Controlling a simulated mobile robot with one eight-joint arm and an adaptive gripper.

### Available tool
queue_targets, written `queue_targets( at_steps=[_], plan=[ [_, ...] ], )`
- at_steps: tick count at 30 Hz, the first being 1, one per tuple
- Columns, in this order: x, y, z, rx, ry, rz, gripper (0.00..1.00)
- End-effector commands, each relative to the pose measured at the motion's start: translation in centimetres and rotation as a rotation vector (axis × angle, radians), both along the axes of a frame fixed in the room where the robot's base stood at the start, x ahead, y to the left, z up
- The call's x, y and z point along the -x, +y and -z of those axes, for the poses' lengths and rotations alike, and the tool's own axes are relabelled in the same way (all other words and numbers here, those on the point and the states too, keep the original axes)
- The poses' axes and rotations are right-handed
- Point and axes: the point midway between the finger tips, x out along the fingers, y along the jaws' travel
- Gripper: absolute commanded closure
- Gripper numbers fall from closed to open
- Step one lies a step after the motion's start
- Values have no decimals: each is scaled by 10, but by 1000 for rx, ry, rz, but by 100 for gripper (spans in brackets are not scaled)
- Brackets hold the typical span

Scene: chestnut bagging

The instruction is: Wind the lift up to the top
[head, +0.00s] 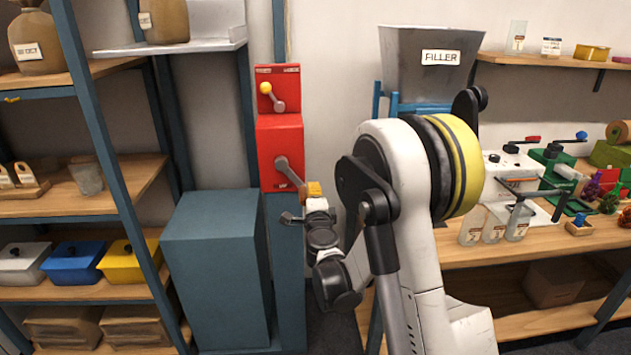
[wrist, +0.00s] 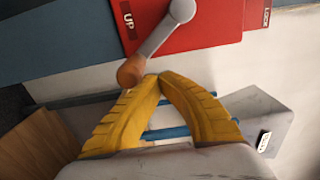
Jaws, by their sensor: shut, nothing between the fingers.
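The lift's blue post (head: 288,270) carries two red boxes. The lower red box (head: 279,140) has a grey crank (head: 289,171) slanting down to the right. In the wrist view the crank arm (wrist: 162,36) ends in a brown handle (wrist: 131,71), beside an UP label. The upper red box (head: 277,80) has a lever with a yellow knob (head: 266,88). My gripper (head: 314,189) is at the crank's lower end. Its yellow fingers (wrist: 155,82) are shut with their tips together, just beside the handle; whether they touch it I cannot tell.
A grey platform (head: 190,46) with a brown sack (head: 163,20) is high left of the post. A blue block (head: 213,270) stands below. Shelves with bins (head: 75,262) are at left. The filler hopper (head: 425,75) and a workbench (head: 540,240) are at right.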

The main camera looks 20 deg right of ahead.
Motion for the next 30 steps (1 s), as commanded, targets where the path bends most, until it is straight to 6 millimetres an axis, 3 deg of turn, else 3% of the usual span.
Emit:
queue_targets(
  at_steps=[6, 12, 21, 30],
  plan=[
    [-8, 25, 29, -1, 0, -5, 100],
    [-18, 54, 46, -1, 0, -8, 100],
    [-31, 95, 48, -1, 0, -9, 100],
    [-35, 109, 47, 0, 0, -9, 100]
  ],
)
